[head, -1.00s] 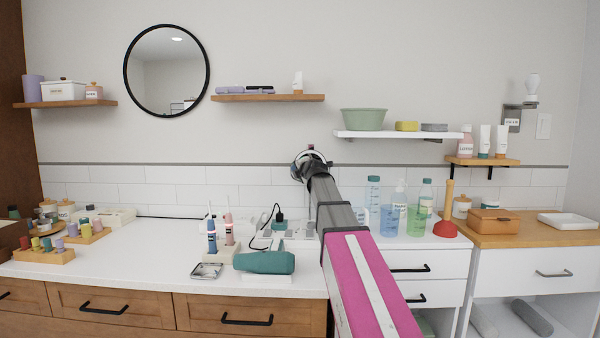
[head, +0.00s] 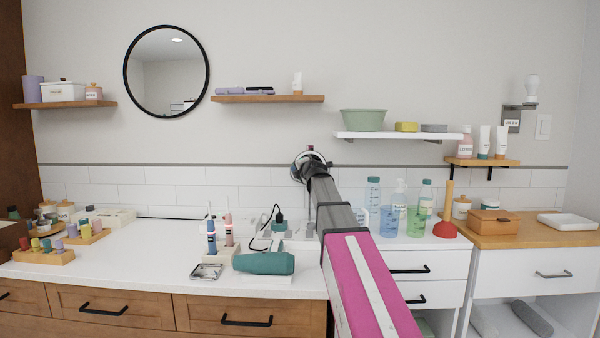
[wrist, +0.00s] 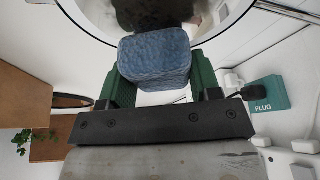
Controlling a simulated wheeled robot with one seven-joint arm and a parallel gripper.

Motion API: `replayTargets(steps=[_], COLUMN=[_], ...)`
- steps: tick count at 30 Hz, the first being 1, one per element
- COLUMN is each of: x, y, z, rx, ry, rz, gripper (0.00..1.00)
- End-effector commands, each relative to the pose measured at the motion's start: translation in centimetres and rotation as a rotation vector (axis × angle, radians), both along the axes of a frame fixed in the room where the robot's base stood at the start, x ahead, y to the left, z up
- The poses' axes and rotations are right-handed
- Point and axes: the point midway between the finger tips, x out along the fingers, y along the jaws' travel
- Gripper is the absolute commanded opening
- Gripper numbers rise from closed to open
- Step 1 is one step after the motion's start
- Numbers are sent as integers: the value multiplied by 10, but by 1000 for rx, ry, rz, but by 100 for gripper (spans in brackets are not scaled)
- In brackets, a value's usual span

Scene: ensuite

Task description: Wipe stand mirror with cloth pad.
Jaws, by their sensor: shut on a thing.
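My gripper (wrist: 158,80) has green fingers shut on a blue cloth pad (wrist: 155,56) in the wrist view. The pad is held between the fingers in front of the round stand mirror (wrist: 218,28), whose curved rim crosses the top of that view. A dark reflection shows in the glass above the pad. The pad overlaps the mirror in the picture; I cannot tell whether it touches the glass. In the head view my arm reaches over the counter toward the back wall, and its own end hides the pad and most or all of the stand mirror.
A green hair dryer (head: 264,263), a metal tray (head: 206,272) and brushes in a holder (head: 220,238) stand left of my arm. Bottles (head: 389,220) and a red plunger (head: 446,229) stand to its right. A teal plug box (wrist: 266,93) is near my gripper. The counter's left middle is clear.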

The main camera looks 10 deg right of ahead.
Motion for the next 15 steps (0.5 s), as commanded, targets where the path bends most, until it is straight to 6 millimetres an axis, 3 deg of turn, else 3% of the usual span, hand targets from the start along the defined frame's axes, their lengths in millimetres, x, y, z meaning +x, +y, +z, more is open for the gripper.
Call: replayTargets(steps=[15], x=[9], y=[-2], z=[0], rx=[0], ry=[0], rz=[0], gripper=[35])
